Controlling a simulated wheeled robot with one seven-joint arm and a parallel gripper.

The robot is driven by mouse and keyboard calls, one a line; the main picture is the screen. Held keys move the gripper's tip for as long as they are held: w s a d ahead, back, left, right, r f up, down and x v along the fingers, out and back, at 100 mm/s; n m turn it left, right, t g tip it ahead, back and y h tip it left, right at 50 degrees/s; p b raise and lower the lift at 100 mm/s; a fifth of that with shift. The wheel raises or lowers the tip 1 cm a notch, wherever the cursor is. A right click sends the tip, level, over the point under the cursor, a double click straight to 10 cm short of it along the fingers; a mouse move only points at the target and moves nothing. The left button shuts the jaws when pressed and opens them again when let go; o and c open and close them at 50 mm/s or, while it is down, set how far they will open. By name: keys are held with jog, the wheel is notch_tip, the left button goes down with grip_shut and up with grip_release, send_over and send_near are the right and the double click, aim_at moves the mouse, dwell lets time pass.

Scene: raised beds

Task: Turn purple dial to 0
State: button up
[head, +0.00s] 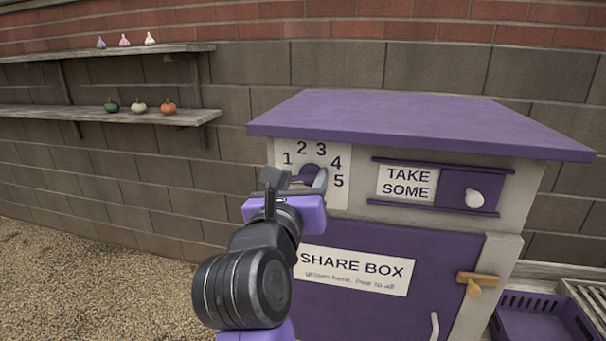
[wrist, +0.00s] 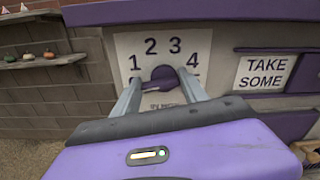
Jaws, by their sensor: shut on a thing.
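The purple dial (head: 309,174) is on a white number plate (head: 338,198) on the front of the share box, and it also shows in the wrist view (wrist: 164,74). In the head view the numbers 1 to 5 show around it; in the wrist view only 1 to 4 show. The 0 is hidden behind my gripper. My gripper (head: 299,181) is at the dial, with one finger on each side, shut on it; the fingers also show in the wrist view (wrist: 160,84). I cannot tell which number the dial points to.
The purple roof (head: 420,122) overhangs just above the plate. To the right is a sliding panel with a white knob (head: 474,199). Below is a purple door with a wooden latch (head: 477,281). A purple crate (head: 545,325) stands at right. Shelves (head: 110,115) with small vegetables are at left.

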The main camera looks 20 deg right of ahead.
jog(key=shift+f, duration=0.1)
jog(key=o, duration=1.4)
jog(key=b+v, duration=0.2)
jog(key=v, duration=0.5)
jog(key=shift+s+a, duration=0.25)
jog(key=shift+s, duration=0.05)
